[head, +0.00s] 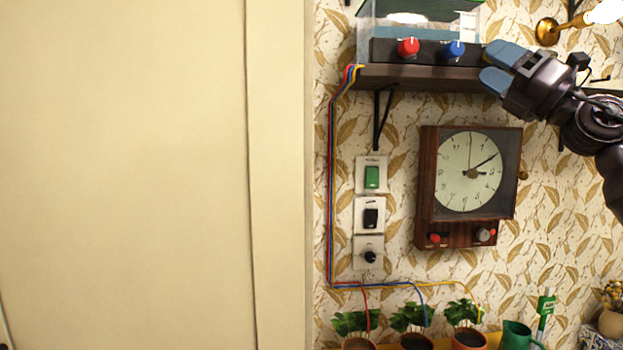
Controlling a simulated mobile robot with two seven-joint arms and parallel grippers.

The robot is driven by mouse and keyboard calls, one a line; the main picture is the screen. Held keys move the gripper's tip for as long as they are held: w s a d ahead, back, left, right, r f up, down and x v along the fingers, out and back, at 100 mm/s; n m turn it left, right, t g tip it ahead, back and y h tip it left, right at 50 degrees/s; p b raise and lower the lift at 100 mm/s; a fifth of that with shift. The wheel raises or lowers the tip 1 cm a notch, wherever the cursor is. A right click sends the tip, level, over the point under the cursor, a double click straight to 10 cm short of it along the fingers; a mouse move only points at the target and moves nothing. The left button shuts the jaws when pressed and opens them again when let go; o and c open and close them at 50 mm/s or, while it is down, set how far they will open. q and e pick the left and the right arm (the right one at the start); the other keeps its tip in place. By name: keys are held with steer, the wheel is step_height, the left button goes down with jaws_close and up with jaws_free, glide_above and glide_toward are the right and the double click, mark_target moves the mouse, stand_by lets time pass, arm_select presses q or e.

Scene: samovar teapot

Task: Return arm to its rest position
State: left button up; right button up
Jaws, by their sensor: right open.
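My right gripper (491,68) is at the upper right, its arm coming in from the right edge. Its two blue-grey fingers are apart, with nothing seen between them. It is in front of the right end of a dark control box that carries a red knob (408,47) and a blue knob (453,51). Whether the fingers touch the box or the shelf, I cannot tell. My left gripper is not in view.
A dark shelf (420,77) holds the control box and a glass tank (400,18). Below hang a wooden clock (425,185) and wall switches (371,178). A plain cream panel (120,170) fills the left.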

steer(key=w+f+m+t+h, duration=0.25)
steer(key=f+m+h, duration=0.25)
steer(key=f+m, duration=0.6)
steer(key=w+f+m+t+h, duration=0.25)
steer(key=f+m+h, duration=0.35)
steer(key=f, duration=0.8)
steer(key=s+f+m+g+h, duration=0.3)
steer(key=f+m, duration=0.7)
steer(key=f, duration=1.1)
steer(key=s+a+f+m+g+h, duration=0.1)
steer(key=s+f+m+g, duration=0.15)
steer(key=s+f, duration=0.6)
steer(key=s+a+f+m+g+h, duration=0.15)
steer(key=s+f+m, duration=0.3)
steer(key=f, duration=0.65)
steer(key=s+f+m+g+h, duration=0.1)
steer(key=s+f, duration=0.5)
steer(key=s, duration=0.3)
steer(key=s+f+m+g+h, duration=0.1)
steer(key=s+f+m+g, duration=0.1)
steer(key=s+f, duration=0.5)
steer(key=s, duration=0.3)
steer(key=shift+d+f+g, duration=0.2)
steer(key=shift+f+g, duration=0.05)
steer(key=shift+g, duration=0.05)
